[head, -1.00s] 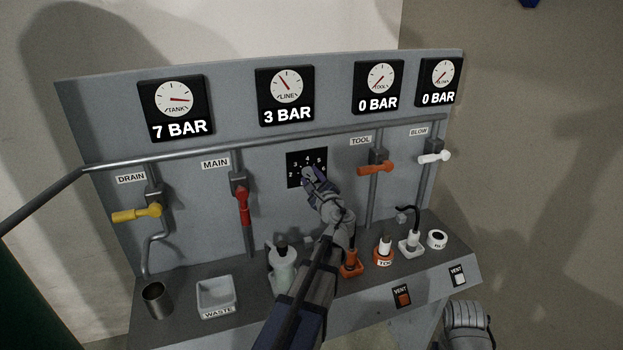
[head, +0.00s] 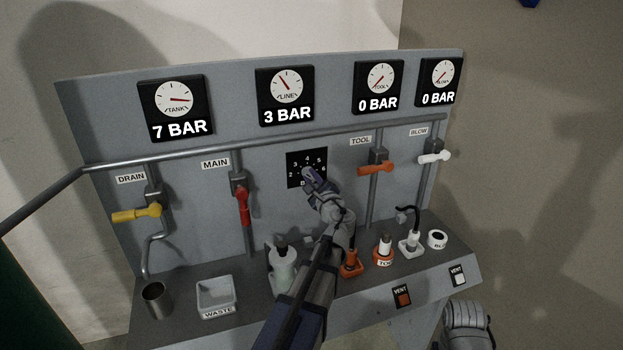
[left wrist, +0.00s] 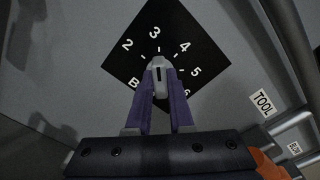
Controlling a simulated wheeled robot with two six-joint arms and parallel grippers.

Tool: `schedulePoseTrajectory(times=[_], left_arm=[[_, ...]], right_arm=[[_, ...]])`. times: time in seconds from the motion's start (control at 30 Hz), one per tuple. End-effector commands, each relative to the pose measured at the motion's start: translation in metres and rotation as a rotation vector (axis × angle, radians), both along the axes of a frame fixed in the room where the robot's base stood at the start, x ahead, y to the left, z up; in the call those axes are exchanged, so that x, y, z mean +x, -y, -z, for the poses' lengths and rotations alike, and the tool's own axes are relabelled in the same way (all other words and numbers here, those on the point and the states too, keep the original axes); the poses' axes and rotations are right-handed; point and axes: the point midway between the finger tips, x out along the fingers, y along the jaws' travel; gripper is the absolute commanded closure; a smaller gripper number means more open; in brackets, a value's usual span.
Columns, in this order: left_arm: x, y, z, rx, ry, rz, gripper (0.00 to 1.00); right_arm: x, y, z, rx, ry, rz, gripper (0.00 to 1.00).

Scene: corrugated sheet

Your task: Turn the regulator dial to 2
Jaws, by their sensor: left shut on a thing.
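The regulator dial is a grey knob (left wrist: 158,68) on a black square plate (left wrist: 128,62) with white numbers. In the head view the plate (head: 294,160) sits mid-panel under the pipe. My left gripper (head: 308,177) reaches it from below, and its purple fingers (left wrist: 160,90) are shut on the knob, one on each side. The knob's dark mark points at about 3 in the left wrist view. The fingers hide the plate's lower middle. The LINE gauge (head: 286,88) reads 3 BAR. Part of my right arm shows at the bottom right; its fingers cannot be made out.
The red MAIN handle (head: 243,206) is left of the dial, the orange TOOL handle (head: 376,169) right of it. A bottle (head: 283,270) and orange fitting (head: 350,264) stand on the shelf by my left arm. A waste tray (head: 216,296) is farther left.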

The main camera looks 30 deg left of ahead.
Motion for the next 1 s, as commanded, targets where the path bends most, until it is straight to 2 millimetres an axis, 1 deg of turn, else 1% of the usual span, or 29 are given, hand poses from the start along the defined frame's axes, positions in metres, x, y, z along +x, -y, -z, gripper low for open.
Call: schedulePoseTrajectory(times=[0.17,0.7,1.0], left_arm=[[-0.0004,0.0001,0.0003,-0.07,0.081,-0.001,1.0],[-0.0005,0.0001,0.0005,-0.356,0.416,-0.001,1.0],[-0.0006,0.0001,0.0006,-0.455,0.531,0.0,1.0]], right_arm=[[0.0,0.0,0.0002,0.0,0.0,0.0,0.5],[0.0,0.0,0.0003,0.0,0.0,0.0,0.5],[0.0,0.0,0.0003,0.0,0.0,0.0,0.5]])
